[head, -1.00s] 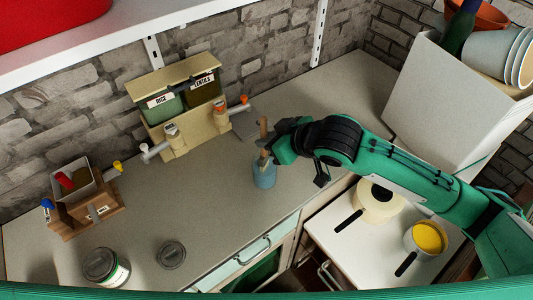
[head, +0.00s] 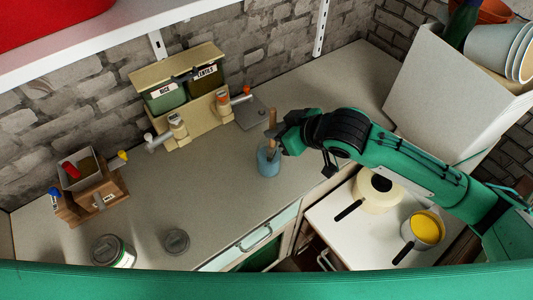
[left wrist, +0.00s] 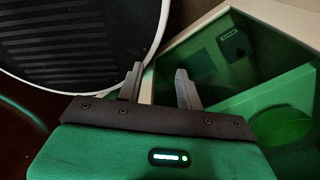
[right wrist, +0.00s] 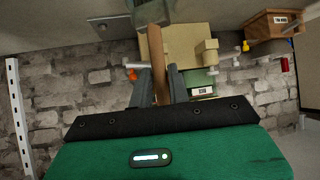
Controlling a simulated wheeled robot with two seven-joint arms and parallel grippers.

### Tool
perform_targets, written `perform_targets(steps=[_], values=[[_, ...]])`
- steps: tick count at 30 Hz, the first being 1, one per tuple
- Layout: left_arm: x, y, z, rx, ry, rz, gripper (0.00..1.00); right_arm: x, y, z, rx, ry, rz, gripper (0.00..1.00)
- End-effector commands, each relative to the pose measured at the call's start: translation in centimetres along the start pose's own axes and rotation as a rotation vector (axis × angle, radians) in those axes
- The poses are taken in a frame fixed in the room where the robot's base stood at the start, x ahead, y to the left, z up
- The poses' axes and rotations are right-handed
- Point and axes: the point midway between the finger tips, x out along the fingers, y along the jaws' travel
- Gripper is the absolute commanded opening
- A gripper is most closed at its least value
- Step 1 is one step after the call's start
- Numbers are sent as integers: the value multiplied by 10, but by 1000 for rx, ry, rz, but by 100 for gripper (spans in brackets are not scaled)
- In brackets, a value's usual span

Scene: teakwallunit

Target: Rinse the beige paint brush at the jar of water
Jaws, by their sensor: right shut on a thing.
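The jar of water (head: 268,163) is a small blue jar standing on the grey counter, near its front edge. My right gripper (head: 281,138) is just above and right of the jar, shut on the beige paint brush (head: 272,118). The brush is nearly upright, handle up, with its lower end at the jar's mouth; the bristles are hidden. The right wrist view shows the wooden brush handle (right wrist: 157,50) between the fingers. My left gripper (left wrist: 160,85) shows only in its wrist view, with its fingers apart and nothing between them.
A dispenser stand with rice and lentils bins (head: 190,105) is behind and left of the jar. A wooden box (head: 98,197), a tin (head: 112,250) and a dark round lid (head: 176,241) are further left.

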Motion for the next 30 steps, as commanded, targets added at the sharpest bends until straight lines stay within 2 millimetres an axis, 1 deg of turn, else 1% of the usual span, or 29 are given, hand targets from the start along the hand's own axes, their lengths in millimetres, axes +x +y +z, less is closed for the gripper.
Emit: perform_targets(steps=[5, 20, 25, 30], values=[[-1, 0, 0, 0, 0, 0, 36, 1, -2, -2, 0, 1, -1, 0], [-9, 0, -1, 0, 0, 0, 36, 18, -20, -14, 0, 2, -2, 0], [-10, 0, -1, 0, 0, 0, 36, 16, -18, -13, 0, 1, 0, 0], [-12, 0, -1, 0, 0, 0, 36, 11, -11, -9, 0, 0, 1, 0]])
